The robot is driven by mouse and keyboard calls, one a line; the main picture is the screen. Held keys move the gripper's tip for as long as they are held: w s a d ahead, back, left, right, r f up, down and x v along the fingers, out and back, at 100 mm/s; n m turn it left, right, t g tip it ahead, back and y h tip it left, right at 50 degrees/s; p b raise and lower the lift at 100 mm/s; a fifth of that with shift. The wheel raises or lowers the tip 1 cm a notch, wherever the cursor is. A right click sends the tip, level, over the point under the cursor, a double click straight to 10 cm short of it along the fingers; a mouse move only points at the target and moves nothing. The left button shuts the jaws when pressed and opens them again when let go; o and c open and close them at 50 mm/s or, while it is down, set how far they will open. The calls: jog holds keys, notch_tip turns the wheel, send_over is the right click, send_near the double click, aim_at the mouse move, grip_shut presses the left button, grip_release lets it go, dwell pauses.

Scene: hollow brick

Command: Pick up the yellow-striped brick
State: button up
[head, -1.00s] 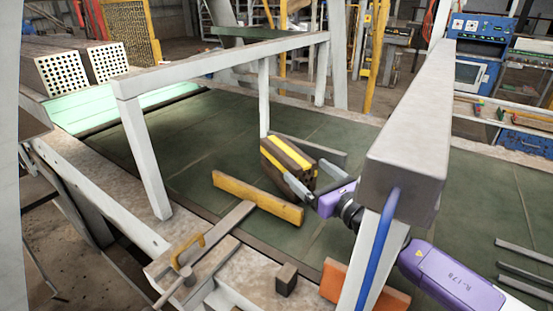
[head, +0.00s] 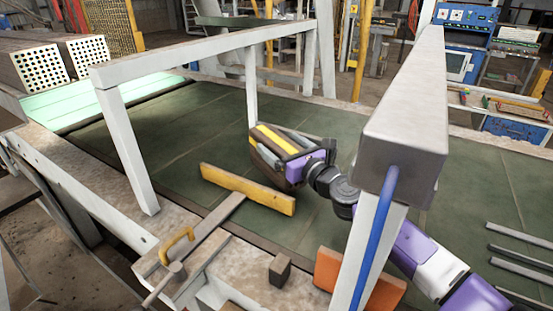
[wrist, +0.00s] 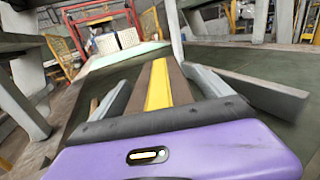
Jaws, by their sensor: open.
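The yellow-striped brick (head: 268,137) is dark brown with yellow bands and sits on the green conveyor belt behind the yellow wooden bar. My gripper (head: 274,150) is at the brick, with its grey fingers reaching along it. In the wrist view, the brick (wrist: 160,88) lies between the two open fingers (wrist: 160,90), its yellow stripe running away from me. A narrow gap shows on the right between finger and brick; contact on the left is hard to tell. The brick's near end is hidden behind the gripper body.
A grey rail (wrist: 258,92) stands just right of my gripper. The yellow bar (head: 247,189) lies in front. A grey frame post (head: 124,150) rises at left and a thick beam (head: 405,120) at right. The belt (head: 190,130) is clear to the left.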

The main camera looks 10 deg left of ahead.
jog(key=c, duration=1.9)
jog(key=shift+r, duration=0.25)
grip_shut()
